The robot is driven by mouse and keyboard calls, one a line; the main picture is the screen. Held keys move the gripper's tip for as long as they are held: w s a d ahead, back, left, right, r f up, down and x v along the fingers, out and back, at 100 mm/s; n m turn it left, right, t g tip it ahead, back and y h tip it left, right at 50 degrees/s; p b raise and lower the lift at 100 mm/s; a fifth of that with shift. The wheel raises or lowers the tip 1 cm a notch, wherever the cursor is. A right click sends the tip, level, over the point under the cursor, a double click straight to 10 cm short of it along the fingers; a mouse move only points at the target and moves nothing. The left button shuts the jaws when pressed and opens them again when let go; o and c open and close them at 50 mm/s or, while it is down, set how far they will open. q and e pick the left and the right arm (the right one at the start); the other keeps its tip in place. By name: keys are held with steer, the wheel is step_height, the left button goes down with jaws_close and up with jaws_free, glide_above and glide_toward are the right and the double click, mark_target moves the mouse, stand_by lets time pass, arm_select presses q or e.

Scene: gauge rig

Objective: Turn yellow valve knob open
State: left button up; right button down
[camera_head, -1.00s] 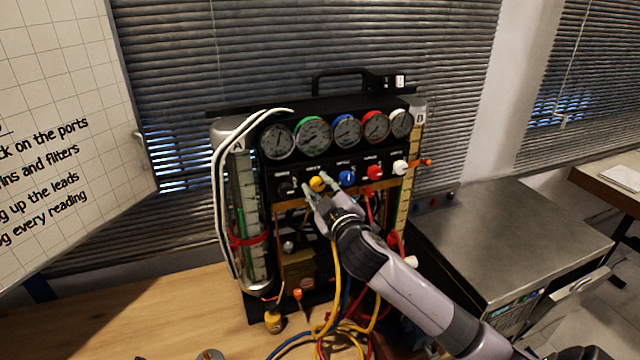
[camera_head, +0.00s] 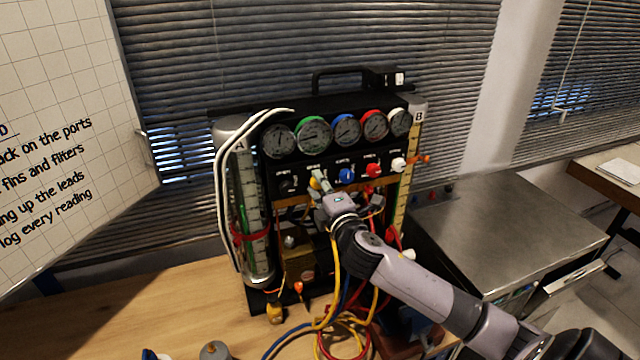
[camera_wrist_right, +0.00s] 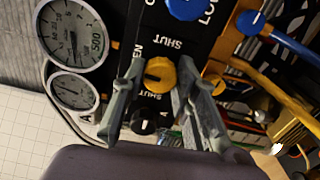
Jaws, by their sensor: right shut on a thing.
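The yellow valve knob (camera_head: 315,183) is on the black gauge panel (camera_head: 266,183), between a black knob (camera_head: 287,185) and a blue knob (camera_head: 347,175). My right gripper (camera_head: 318,180) is shut on the yellow knob. In the right wrist view the yellow knob (camera_wrist_right: 160,75) sits between the two fingers of the gripper (camera_wrist_right: 158,82). "SHUT" lettering shows by the knob. In the head view the gripper partly hides the knob. My left gripper is not in view.
Round gauges (camera_head: 347,131) line the panel's top. A red knob (camera_head: 374,170) and white knob (camera_head: 398,164) are to the right. Colored hoses (camera_head: 337,290) hang below, near my right arm. A metal cabinet (camera_head: 500,220) stands at right.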

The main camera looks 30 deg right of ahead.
steer(key=shift+f+n, duration=0.1)
steer(key=shift+n, duration=0.6)
steer(key=c, duration=1.2)
jaws_free()
steer(key=shift+c, duration=0.2)
steer(key=v, duration=1.2)
